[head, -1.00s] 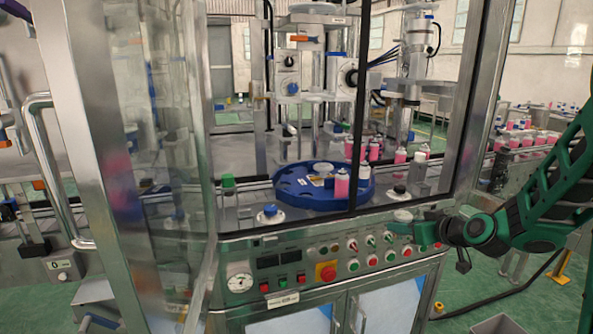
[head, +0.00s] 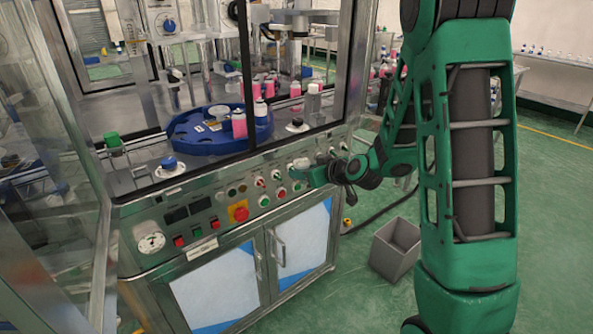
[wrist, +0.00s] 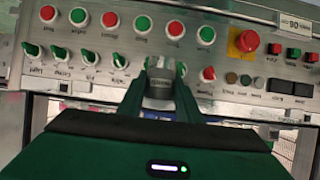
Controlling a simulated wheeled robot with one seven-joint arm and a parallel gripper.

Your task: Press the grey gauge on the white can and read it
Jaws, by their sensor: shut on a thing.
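My gripper (head: 308,174) is in front of the machine's control panel, low and right of the blue round tray. In the wrist view its two fingers (wrist: 160,78) are shut on a grey round piece, likely the grey gauge (wrist: 159,89). A pale grey disc-like top of it shows at the fingertips in the head view (head: 300,163). The dial face cannot be read.
The panel (head: 220,205) carries several knobs, buttons and a red stop button (head: 239,212). The blue tray (head: 180,142) holds pink bottles (head: 239,125). A dark frame post (head: 246,60) crosses the deck opening. A grey bin (head: 395,248) stands on the floor at right.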

